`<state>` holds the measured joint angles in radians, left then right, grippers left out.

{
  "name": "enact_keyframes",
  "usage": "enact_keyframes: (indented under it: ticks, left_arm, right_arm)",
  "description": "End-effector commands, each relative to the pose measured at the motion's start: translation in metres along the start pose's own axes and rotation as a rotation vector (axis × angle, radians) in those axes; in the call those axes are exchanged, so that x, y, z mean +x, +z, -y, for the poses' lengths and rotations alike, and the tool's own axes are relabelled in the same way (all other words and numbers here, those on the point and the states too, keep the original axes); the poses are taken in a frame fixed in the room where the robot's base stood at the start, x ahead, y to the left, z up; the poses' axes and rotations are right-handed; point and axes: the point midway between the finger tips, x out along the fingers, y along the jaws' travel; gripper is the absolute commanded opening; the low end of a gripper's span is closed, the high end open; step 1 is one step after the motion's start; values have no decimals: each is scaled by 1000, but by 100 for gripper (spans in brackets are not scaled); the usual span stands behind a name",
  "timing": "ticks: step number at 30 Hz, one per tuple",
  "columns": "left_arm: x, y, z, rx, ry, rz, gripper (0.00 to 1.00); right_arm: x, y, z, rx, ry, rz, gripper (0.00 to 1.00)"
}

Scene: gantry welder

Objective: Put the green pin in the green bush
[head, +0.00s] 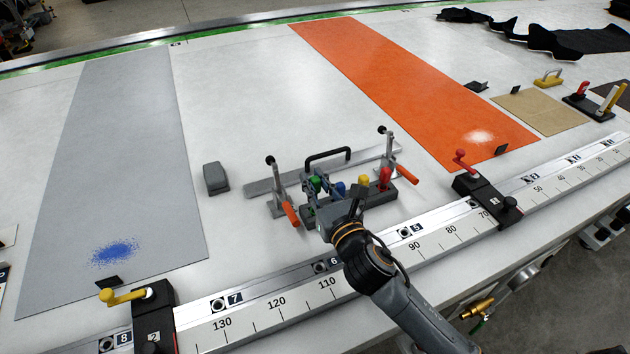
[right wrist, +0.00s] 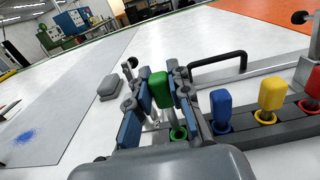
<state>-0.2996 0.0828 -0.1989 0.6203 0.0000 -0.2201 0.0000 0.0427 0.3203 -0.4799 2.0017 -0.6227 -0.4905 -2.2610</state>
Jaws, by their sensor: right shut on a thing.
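My right gripper (right wrist: 157,76) is shut on the green pin (right wrist: 159,90), with a finger on each side of its head. The pin is roughly upright, and its pale shaft points down at the green bush (right wrist: 179,134). The shaft's lower end is close to the bush ring; I cannot tell whether it has entered. The pin's head is higher than the blue pin's head. In the head view the green pin (head: 316,184) shows small at the left end of the pin row, partly hidden by the gripper. My left gripper is not in view.
Blue (right wrist: 221,108), yellow (right wrist: 271,95) and red pins (head: 384,176) stand in the fixture to the right. A black handle (head: 327,155) arches behind. Toggle clamps with orange grips (head: 291,214) flank the fixture. A grey block (head: 215,178) lies left. The scaled rail (head: 270,308) runs in front.

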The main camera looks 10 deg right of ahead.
Motion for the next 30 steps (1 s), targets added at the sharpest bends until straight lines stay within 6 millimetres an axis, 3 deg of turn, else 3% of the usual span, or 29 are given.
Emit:
enact_keyframes:
  ticks: [30]
  left_arm:
    - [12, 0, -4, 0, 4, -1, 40]
  right_arm:
    - [0, -17, 0, 0, 0, -1, 0]
